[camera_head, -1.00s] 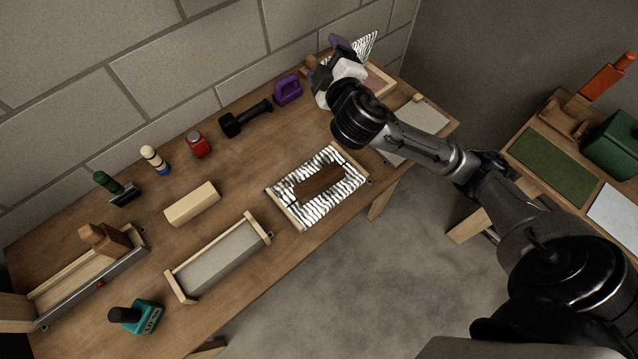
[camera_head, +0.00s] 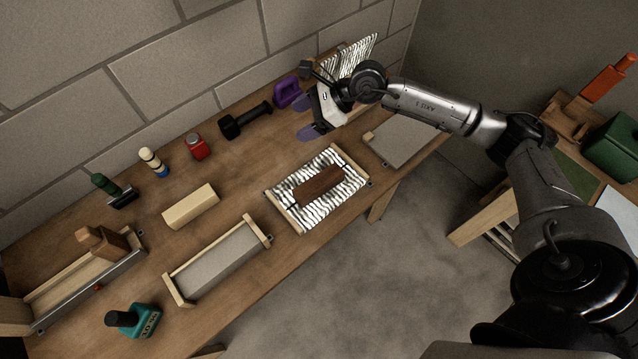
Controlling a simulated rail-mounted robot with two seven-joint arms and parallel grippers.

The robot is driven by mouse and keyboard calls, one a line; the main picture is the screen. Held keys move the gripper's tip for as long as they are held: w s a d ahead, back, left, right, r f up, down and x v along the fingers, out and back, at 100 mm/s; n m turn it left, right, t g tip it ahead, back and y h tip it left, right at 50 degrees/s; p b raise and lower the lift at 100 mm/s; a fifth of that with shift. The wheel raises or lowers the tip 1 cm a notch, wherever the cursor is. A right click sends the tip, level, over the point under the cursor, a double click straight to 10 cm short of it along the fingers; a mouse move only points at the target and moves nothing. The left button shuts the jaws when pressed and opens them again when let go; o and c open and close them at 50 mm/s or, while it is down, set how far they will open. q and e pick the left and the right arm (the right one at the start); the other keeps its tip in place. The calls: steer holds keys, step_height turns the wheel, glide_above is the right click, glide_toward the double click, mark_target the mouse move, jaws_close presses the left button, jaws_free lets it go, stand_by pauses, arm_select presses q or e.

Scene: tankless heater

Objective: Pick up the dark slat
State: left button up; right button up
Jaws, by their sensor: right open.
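The dark slat (camera_head: 320,185) is a brown bar lying on a black-and-white striped tray (camera_head: 281,211) with pale wooden end bars, near the front edge of the bench. My right gripper (camera_head: 307,118) is above the back right part of the bench, behind the tray. Its two purple fingertips are apart with nothing between them. It is clear of the slat. My left gripper is not in view.
A grey-topped tray (camera_head: 218,262) and a pale block (camera_head: 191,206) lie left of the striped tray. A black dumbbell (camera_head: 245,120) and purple handled object (camera_head: 287,92) stand near the wall. An upright striped panel (camera_head: 352,56) stands behind my gripper.

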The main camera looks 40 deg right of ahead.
steer(key=s+d+f+n+g+h, duration=0.4)
steer(key=s+d+f+g, duration=0.1)
steer(key=s+f+g, duration=0.15)
steer(key=n, duration=0.1)
glide_above(321, 179)
steer(key=d, duration=0.2)
steer(key=shift+t, duration=0.35)
step_height(321, 179, down, 7)
steer(key=shift+r, duration=0.1)
steer(key=shift+b+x, duration=0.3)
steer(key=shift+x, duration=2.45)
steer(key=shift+s+d, duration=0.15)
steer(key=shift+s, duration=0.05)
steer(key=c, duration=1.2)
steer(key=shift+r, duration=0.1)
steer(key=shift+r, duration=0.65)
step_height(321, 179, up, 3)
steer(key=shift+f, duration=0.25)
steer(key=s+d+r, duration=0.5)
steer(key=s+r, duration=0.2)
steer(key=s, duration=0.3)
steer(key=shift+s+p, duration=0.2)
steer(key=shift+p, duration=0.1)
